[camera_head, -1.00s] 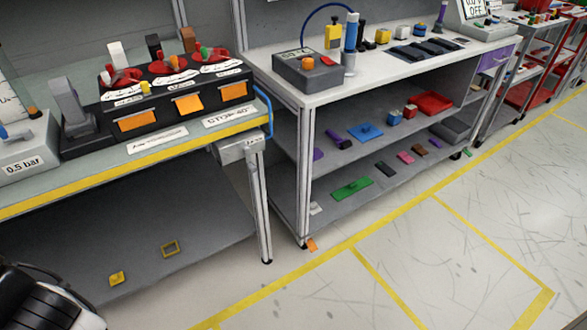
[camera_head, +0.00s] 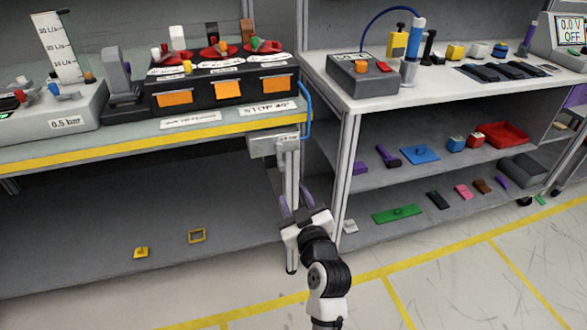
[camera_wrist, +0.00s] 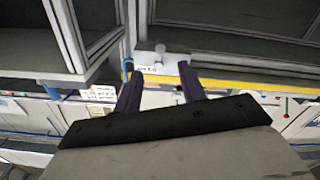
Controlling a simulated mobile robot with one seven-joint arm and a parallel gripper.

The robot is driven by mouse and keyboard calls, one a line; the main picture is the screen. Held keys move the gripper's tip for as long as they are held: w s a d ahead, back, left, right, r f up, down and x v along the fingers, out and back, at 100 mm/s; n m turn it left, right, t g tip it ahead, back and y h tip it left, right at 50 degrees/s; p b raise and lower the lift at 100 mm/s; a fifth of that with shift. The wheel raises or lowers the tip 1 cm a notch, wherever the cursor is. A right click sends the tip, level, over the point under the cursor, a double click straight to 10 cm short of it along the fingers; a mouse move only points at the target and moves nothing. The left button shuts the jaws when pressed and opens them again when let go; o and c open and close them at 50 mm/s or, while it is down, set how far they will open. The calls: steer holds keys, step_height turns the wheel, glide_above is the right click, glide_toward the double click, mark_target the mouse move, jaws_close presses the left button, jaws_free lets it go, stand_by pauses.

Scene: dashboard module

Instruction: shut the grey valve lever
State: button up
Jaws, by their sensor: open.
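A light grey fitting with a small label (camera_head: 262,147) hangs under the right end of the left bench, by the leg; it looks like the valve. In the wrist view the same grey fitting (camera_wrist: 162,62) shows just beyond the fingertips, with a rounded knob on it. I cannot clearly make out its lever or the lever's position. My gripper (camera_head: 295,201) is open and empty, its purple fingers pointing up, below the fitting in the head view. In the wrist view the fingers (camera_wrist: 161,76) stand apart on either side of the fitting, without clear contact.
A blue handle (camera_head: 307,108) curves at the bench end, near the fitting. The bench's yellow edge (camera_head: 150,147) runs above it. A shelved cart (camera_head: 346,150) stands close on the right. Yellow parts (camera_head: 141,253) lie on the lower shelf. The floor in front is clear.

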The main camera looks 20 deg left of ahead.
mark_target(283, 170)
steer(key=p+x, duration=0.1)
steer(key=x, duration=1.1)
steer(key=shift+a+p, duration=0.1)
steer(key=shift+p, duration=0.25)
jaws_close()
